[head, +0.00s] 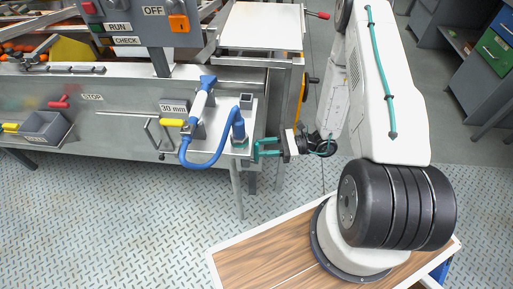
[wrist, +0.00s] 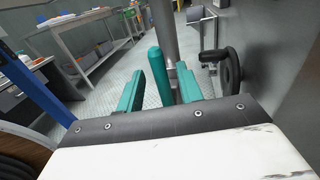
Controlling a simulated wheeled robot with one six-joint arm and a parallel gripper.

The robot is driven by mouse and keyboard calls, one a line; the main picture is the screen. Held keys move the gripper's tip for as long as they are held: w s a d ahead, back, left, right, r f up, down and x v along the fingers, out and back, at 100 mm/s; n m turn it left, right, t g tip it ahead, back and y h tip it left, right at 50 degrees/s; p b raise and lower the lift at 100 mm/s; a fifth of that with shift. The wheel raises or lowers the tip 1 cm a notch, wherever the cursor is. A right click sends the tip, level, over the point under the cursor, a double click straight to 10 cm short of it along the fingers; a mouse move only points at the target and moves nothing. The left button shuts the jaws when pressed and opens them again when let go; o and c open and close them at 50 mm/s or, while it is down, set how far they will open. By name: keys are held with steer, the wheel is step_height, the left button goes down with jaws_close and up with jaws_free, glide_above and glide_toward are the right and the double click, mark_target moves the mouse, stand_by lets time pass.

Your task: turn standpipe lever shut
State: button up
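My gripper (head: 262,147) points left at the right end of the bench, its teal fingers apart. In the wrist view my gripper (wrist: 160,90) is open, and an upright teal rounded bar (wrist: 157,72), seemingly the lever's grip, shows in the gap between the fingers. I cannot tell whether it touches either finger. A grey post (wrist: 166,30) rises behind it. In the head view a blue upright fitting (head: 238,125), seemingly on the standpipe, stands just left of the fingertips. The lever is hard to make out there.
A blue hose (head: 206,163) loops from the fitting to a blue and white nozzle (head: 199,104). A yellow handle (head: 172,122) is farther left. A table leg (head: 280,130) stands close by my gripper. A black handwheel (wrist: 229,68) is right of the fingers in the wrist view.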

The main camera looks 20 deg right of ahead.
mark_target(256, 148)
steer(key=shift+x, duration=1.6)
jaws_close()
